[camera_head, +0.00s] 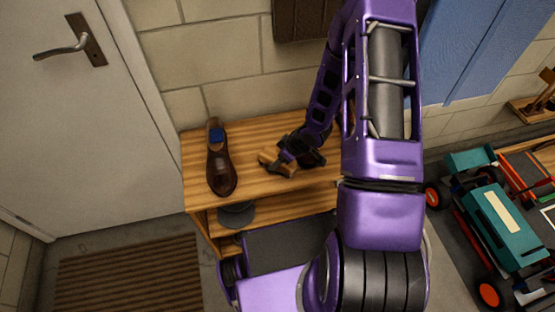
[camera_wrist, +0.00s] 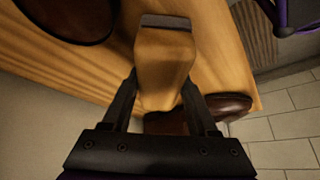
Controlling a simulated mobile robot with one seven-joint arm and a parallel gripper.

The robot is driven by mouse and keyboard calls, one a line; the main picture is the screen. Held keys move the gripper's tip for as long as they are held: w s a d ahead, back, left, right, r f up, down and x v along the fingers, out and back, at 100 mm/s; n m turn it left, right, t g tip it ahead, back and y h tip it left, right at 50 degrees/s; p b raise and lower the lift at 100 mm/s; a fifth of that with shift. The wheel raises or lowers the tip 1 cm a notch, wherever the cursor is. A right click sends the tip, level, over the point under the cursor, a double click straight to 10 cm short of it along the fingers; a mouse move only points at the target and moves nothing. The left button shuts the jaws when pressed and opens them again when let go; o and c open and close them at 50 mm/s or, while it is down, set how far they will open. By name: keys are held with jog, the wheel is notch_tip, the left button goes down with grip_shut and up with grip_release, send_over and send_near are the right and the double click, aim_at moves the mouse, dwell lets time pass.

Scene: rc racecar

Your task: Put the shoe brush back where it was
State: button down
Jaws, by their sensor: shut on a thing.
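The shoe brush (camera_head: 270,159) is a tan wooden block in my gripper (camera_head: 288,157), close above the wooden bench (camera_head: 265,133). In the wrist view the brush (camera_wrist: 164,65) sits between the fingers of my gripper (camera_wrist: 160,98), with a dark band at its far end. My gripper is shut on it. A brown leather shoe (camera_head: 221,172) with blue inside stands on the bench, left of the brush. I cannot tell whether the brush touches the bench top. My arm hides the bench's right part.
A dark grey round item (camera_head: 237,214) lies on the shelf below the bench top. A striped mat (camera_head: 130,280) lies on the floor by the white door (camera_head: 75,110). A teal and red model car (camera_head: 500,225) stands at right. The bench top between shoe and brush is clear.

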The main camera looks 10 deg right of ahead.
jog(key=shift+f, duration=0.1)
jog(key=shift+f, duration=0.15)
jog(key=shift+c, duration=0.9)
grip_release()
jog(key=p+v, duration=0.4)
jog(key=v, duration=0.8)
jog(key=shift+r+p, duration=0.25)
jog(key=shift+p, duration=0.15)
